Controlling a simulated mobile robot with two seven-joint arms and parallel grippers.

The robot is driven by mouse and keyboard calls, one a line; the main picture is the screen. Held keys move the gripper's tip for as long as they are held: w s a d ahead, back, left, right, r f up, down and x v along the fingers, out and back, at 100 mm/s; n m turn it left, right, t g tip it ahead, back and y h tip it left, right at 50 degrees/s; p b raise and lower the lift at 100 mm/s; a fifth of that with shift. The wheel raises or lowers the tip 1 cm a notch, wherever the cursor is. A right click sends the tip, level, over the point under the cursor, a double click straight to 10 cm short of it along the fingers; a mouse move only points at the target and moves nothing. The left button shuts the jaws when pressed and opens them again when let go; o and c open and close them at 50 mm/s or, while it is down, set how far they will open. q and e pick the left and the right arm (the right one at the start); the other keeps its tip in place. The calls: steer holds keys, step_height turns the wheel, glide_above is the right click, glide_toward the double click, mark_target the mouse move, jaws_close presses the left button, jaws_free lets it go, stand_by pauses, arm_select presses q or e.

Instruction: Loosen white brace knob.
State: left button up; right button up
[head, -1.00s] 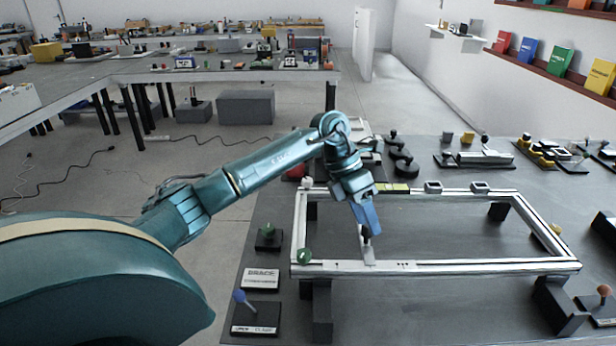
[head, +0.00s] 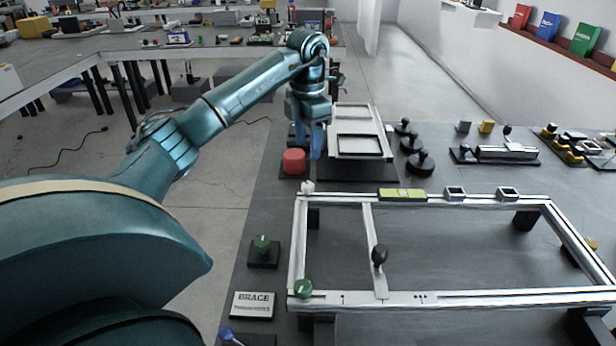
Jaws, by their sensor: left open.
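The white knob (head: 307,187) sits at the back left corner of a pale metal frame (head: 470,298) on the dark bench. A green knob (head: 303,288) is at the frame's front left corner. A black knob (head: 379,255) stands on a crossbar (head: 368,225) inside the frame. My left gripper (head: 309,146) is open and empty, with its blue fingers pointing down. In the picture it is above the white knob, between a red button (head: 293,161) and a white tray-like panel (head: 360,144). My right gripper is out of view.
A sign reading BRACE (head: 254,304) and a green knob on a black base (head: 263,250) lie left of the frame. Several black knobs (head: 420,161) stand behind it. A yellow-green level (head: 402,194) and two small blocks sit on the back rail.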

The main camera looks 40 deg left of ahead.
mark_target(308, 185)
arm_select(q)
step_height(308, 185, down, 11)
steer(key=shift+f+p, duration=0.1)
steer(key=shift+p, duration=0.3)
steer(key=shift+c, duration=0.3)
steer(key=c, duration=0.9)
